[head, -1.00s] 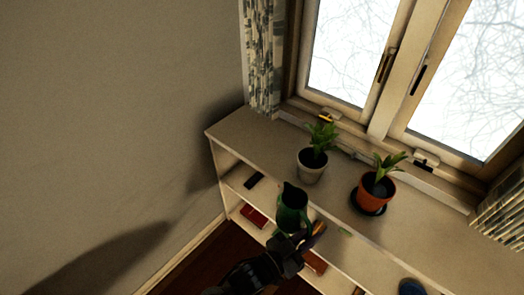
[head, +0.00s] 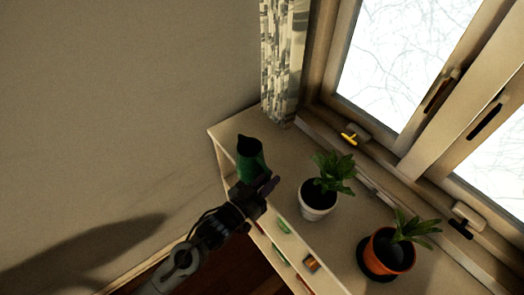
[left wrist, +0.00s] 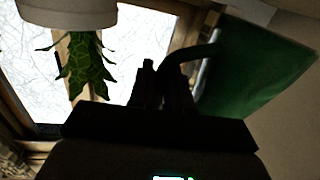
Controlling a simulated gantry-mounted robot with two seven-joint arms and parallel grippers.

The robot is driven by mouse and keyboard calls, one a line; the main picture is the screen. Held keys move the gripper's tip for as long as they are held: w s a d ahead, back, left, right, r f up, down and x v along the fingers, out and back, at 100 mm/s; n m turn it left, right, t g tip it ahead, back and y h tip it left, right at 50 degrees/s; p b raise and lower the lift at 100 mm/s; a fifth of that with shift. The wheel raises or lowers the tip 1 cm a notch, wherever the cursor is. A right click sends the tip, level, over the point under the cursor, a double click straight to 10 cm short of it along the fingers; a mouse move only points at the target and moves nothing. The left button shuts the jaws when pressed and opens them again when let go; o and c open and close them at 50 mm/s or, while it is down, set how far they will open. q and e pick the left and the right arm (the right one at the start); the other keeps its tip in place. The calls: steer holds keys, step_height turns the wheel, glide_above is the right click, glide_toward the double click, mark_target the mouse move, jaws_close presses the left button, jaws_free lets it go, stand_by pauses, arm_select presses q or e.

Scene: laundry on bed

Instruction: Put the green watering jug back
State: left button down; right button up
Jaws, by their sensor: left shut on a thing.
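The green watering jug (head: 251,160) is at the left end of the shelf unit's top in the head view, upright with its dark opening up. I cannot tell whether its base touches the top. My left gripper (head: 262,187) is at the jug's near right side, shut on its handle. In the left wrist view the dark fingers (left wrist: 163,85) close on the curved handle, and the green jug body (left wrist: 255,70) is at the right. My right gripper is not in view.
The white pot with a plant (head: 318,200) stands right of the jug. The orange pot with a plant (head: 388,256) stands further right. The shelf unit top (head: 232,127) is bare toward the left corner. A window and curtain (head: 285,60) are behind.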

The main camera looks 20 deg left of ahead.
arm_select(q)
steer(key=shift+w+r+m+g+h+b, duration=1.4)
steer(key=shift+w+r+m+h+b, duration=0.55)
steer(key=shift+w+h+b, duration=1.05)
steer(key=f, duration=0.5)
steer(key=f+b, duration=0.1)
steer(key=f, duration=0.2)
steer(key=shift+w+a+f, duration=0.15)
steer(key=shift+w, duration=0.2)
steer(key=shift+f, duration=0.15)
steer(key=shift+f, duration=0.2)
steer(key=c, duration=1.1)
jaws_free()
